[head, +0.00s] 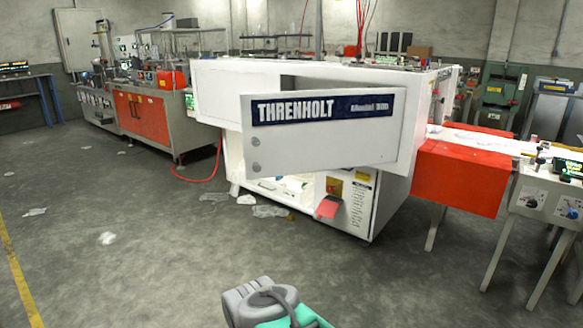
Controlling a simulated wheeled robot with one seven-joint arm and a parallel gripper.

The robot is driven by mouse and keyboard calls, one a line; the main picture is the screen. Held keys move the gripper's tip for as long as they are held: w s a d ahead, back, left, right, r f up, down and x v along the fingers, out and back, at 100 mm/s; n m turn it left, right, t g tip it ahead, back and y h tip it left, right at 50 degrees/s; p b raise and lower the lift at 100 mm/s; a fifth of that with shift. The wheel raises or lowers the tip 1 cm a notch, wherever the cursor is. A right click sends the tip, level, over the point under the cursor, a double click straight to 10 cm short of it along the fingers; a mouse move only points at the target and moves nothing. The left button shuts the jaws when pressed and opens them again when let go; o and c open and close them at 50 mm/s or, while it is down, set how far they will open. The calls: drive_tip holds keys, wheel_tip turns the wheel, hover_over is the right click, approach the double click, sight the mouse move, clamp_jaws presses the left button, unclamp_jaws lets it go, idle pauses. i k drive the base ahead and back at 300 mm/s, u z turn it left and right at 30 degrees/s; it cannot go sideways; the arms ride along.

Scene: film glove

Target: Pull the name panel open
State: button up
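The name panel (325,130) is a white door with a dark strip reading THRENHOLT, on the front of the long white machine (225,95). It stands swung out from the machine, its left edge nearer to me and its right end close to the body. Two small round grey fittings (255,155) sit near its left edge. Part of the opening behind it shows above its top edge; the rest is hidden by the panel. A grey and teal part of my arm shows at the bottom centre, well below and apart from the panel. My gripper is not seen.
An open lower bay (285,190) shows under the panel, with a red flap (328,207) at its right. A red-sided table (460,180) adjoins on the right. Scraps of film (270,211) lie on the floor. The grey floor (150,270) in front is mostly clear.

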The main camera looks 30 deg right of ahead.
sight(298, 132)
drive_tip(key=i, duration=1.65)
